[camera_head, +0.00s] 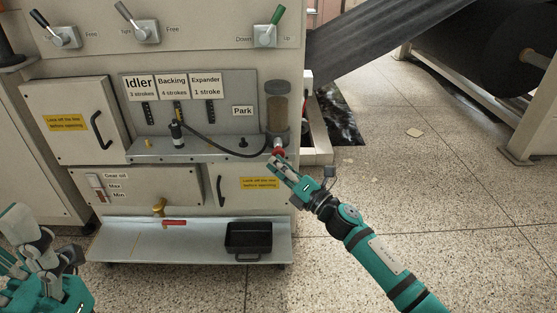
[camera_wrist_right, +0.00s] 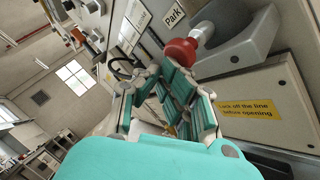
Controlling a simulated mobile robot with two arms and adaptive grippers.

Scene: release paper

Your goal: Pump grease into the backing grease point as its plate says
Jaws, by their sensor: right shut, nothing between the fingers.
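The plate row reads Idler 3 strokes, Backing 4 strokes (camera_head: 173,86) and Expander 1 stroke. A black hose end (camera_head: 176,133) stands upright below the Backing plate; its exact seating is too small to tell. Its hose (camera_head: 215,147) sags right to the pump with a brown-filled cylinder (camera_head: 277,112). A red knob (camera_head: 279,151) sits at the pump's foot; it is large in the wrist view (camera_wrist_right: 181,50). My right gripper (camera_head: 277,163) is shut and empty, just below the knob; contact is unclear. My left gripper (camera_head: 42,240) is at lower left, its jaw state unclear.
A Park plate (camera_head: 243,111) is left of the pump. A lower shelf (camera_head: 190,245) holds a black tray (camera_head: 248,237) and a red-handled item (camera_head: 174,223). Open floor lies right; a dark roll (camera_head: 515,50) stands behind.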

